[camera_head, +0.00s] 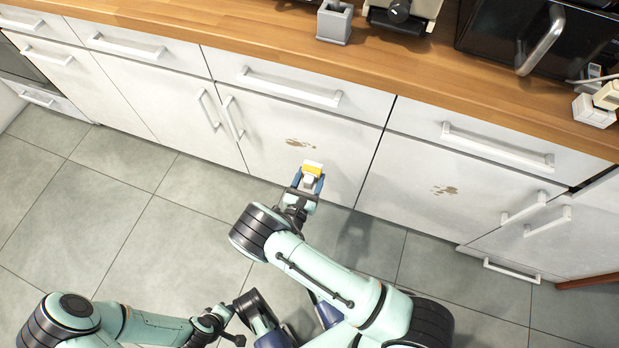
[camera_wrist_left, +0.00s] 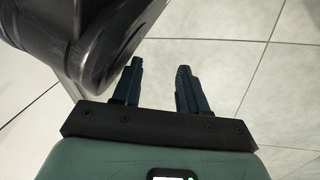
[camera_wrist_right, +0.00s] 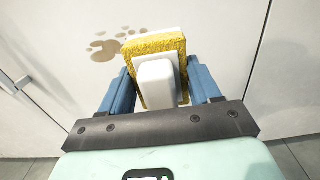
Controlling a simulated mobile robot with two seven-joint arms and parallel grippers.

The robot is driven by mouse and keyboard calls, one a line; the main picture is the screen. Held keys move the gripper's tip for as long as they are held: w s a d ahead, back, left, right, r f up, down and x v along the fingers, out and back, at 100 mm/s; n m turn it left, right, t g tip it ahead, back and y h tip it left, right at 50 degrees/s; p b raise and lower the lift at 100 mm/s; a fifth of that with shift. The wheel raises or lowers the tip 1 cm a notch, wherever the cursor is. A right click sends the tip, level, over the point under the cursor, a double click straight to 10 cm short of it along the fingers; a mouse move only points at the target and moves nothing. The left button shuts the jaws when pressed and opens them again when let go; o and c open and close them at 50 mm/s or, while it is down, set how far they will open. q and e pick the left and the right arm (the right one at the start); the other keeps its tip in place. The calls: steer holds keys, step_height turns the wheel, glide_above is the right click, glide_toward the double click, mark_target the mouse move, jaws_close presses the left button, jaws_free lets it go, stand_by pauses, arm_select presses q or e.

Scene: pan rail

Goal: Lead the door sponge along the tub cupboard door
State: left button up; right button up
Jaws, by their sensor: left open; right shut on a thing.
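My right gripper (camera_head: 306,180) is shut on the white handle (camera_wrist_right: 157,82) of the door sponge (camera_wrist_right: 153,45), a yellow block on a white backing. In the head view the sponge (camera_head: 313,167) is just below and right of a brown stain (camera_head: 300,143) on the middle white cupboard door (camera_head: 285,120). In the right wrist view the stain (camera_wrist_right: 112,47) shows left of the sponge. I cannot tell whether the sponge touches the door. My left gripper (camera_wrist_left: 160,68) is open and empty above the floor tiles.
Another white front (camera_head: 410,175) to the right bears a brown stain (camera_head: 445,190). Bar handles (camera_head: 232,118) stick out from the fronts. The wooden worktop (camera_head: 260,35) runs above, with a grey holder (camera_head: 334,22). The tiled floor (camera_head: 130,210) at left is clear.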

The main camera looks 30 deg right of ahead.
steer(key=x, duration=0.4)
steer(key=shift+w+d+b, duration=0.1)
steer(key=shift+w+b, duration=0.05)
steer(key=shift+b, duration=0.2)
arm_select(q)
steer(key=s+a+f+g+b, duration=0.1)
steer(key=s+f+g+b, duration=0.2)
steer(key=s+f, duration=0.2)
steer(key=shift+s+n, duration=0.3)
steer(key=shift+s, duration=1.35)
arm_select(e)
steer(key=w+a, duration=0.9)
steer(key=w, duration=0.1)
steer(key=shift+d, duration=0.1)
steer(key=shift+d, duration=0.1)
steer(key=shift+w+d, duration=0.45)
steer(key=shift+d, duration=0.05)
steer(key=shift+w+d, duration=0.1)
steer(key=shift+d, duration=0.05)
